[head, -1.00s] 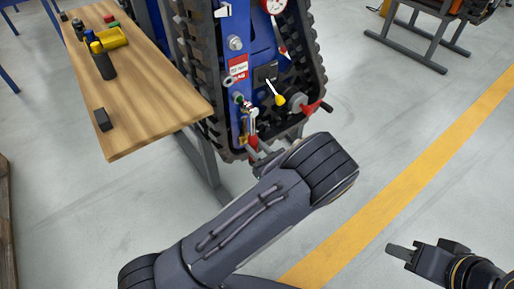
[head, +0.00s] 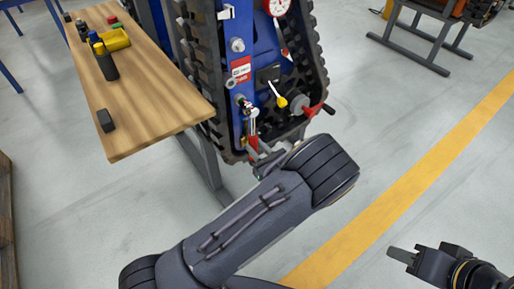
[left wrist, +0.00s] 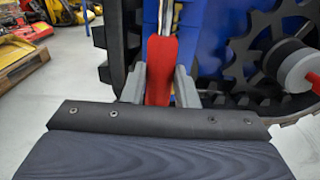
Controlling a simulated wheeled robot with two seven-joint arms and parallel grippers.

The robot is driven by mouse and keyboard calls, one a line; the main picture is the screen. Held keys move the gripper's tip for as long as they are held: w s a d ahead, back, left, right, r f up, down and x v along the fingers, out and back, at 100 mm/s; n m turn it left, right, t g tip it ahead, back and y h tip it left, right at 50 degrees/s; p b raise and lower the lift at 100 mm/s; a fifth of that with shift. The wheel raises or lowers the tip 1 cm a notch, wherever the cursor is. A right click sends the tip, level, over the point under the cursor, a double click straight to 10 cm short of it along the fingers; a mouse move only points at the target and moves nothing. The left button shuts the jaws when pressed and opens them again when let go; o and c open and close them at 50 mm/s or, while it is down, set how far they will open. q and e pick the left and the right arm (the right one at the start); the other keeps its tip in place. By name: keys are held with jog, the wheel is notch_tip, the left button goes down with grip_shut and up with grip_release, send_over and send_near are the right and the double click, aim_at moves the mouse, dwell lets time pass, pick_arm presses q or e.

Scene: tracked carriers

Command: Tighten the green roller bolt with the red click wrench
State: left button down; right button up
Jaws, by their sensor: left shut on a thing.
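The click wrench (head: 252,128) has a red handle and a silver upper part. It stands roughly upright in front of the blue frame of the tracked carrier. In the left wrist view, my left gripper (left wrist: 158,88) is shut on the red handle (left wrist: 161,68). In the head view this gripper (head: 261,158) is partly hidden by my forearm. The wrench's top end is by a bolt (head: 240,99) low on the blue frame; its green colour is hardly visible, and I cannot tell whether they are engaged. My right gripper (head: 403,255) is at lower right, away from the carrier, its jaw gap unclear.
A black track (head: 205,100) surrounds the blue frame. A yellow-tipped lever (head: 281,101) and a red handle (head: 314,109) sit right of the wrench. A wooden table (head: 150,105) with a yellow tray (head: 115,40) and a black block (head: 105,120) stands left.

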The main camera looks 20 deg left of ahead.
pick_arm(q)
jog(key=shift+w+a+r, duration=0.1)
jog(key=shift+w+a, duration=0.2)
jog(key=shift+a, duration=0.1)
dwell(0.8)
jog(key=c, duration=1.7)
grip_release()
grip_shut()
